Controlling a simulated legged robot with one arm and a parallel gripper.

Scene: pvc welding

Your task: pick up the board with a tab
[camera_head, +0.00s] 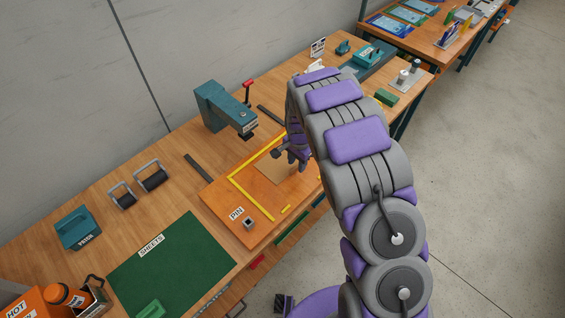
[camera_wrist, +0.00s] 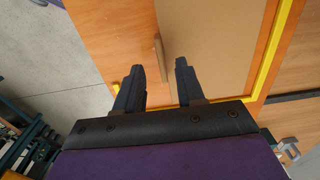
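The board (camera_head: 273,173) is a flat tan sheet on an orange-brown wooden base, inside a yellow angled strip. In the wrist view the board (camera_wrist: 212,45) fills the upper middle, and its narrow wooden tab (camera_wrist: 159,56) sits at its left edge. My gripper (camera_wrist: 159,67) is open and empty, with its two dark fingers apart and the tab between their tips in the picture. I cannot tell how far above the tab the fingertips are. In the head view my gripper (camera_head: 291,160) is over the far right part of the board, and my arm hides some of the base.
A teal press (camera_head: 222,108) stands behind the base. A pin block (camera_head: 249,223) sits at its front corner. A green mat (camera_head: 172,262) marked SHEETS lies at the front left, beside a teal box (camera_head: 77,229). The grey floor (camera_head: 480,170) to the right is clear.

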